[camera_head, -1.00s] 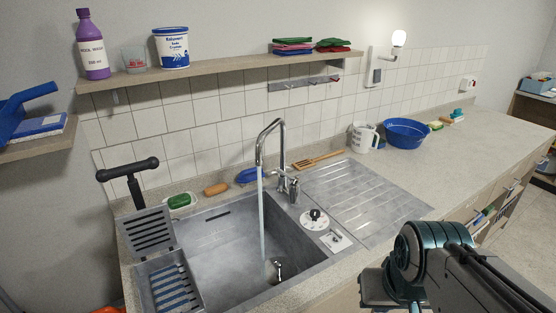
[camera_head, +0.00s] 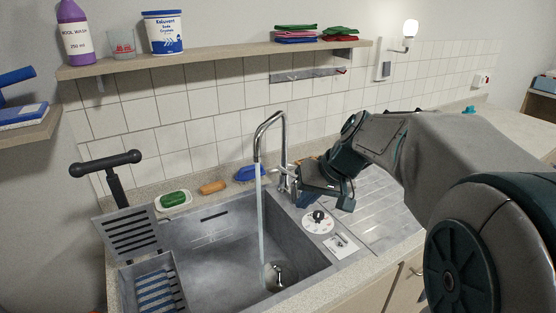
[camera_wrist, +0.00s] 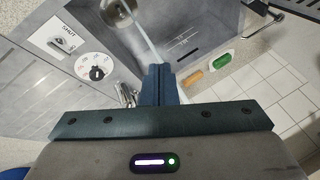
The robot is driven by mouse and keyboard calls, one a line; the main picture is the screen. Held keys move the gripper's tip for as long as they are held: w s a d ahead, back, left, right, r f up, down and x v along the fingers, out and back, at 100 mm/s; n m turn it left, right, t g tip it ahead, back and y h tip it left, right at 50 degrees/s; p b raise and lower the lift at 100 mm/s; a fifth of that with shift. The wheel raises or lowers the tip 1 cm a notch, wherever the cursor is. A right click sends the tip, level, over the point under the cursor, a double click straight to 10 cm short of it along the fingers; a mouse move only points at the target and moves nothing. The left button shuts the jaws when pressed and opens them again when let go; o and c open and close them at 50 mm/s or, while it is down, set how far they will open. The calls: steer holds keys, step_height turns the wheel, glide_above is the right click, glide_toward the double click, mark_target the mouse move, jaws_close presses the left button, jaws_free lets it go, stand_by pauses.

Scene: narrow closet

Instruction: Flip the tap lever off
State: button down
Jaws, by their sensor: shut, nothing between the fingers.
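The chrome tap (camera_head: 283,150) stands behind the sink, and a stream of water (camera_head: 260,220) falls from its spout into the basin. Its small lever (camera_head: 283,181) is on the tap body, just left of my gripper (camera_head: 303,197). In the wrist view, my gripper (camera_wrist: 160,72) has its two dark fingers together with nothing between them. Chrome tap parts (camera_wrist: 127,95) show just left of the fingers there. I cannot tell whether the fingers touch the lever. The water stream also shows in the wrist view (camera_wrist: 150,42).
The sink (camera_head: 215,245) lies in front of the tap. A white dial (camera_head: 318,222) is on the rim at right, beside the ribbed drainer (camera_head: 385,222). A shelf (camera_head: 215,60) hangs above.

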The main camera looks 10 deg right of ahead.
steer(key=w+d+t+y+b, duration=0.25)
steer(key=w+d, duration=0.35)
steer(key=w, duration=0.4)
steer(key=w+d+t+y+b, duration=0.1)
steer(key=w+d+t+y, duration=0.15)
steer(key=w+d, duration=0.45)
steer(key=p, duration=0.3)
glide_above(290, 174)
steer(key=s+d, duration=0.1)
steer(key=d, duration=0.1)
step_height(290, 174, down, 6)
steer(key=shift+s+a+f, duration=0.2)
steer(key=shift+a+f, duration=0.3)
steer(key=shift+a, duration=0.1)
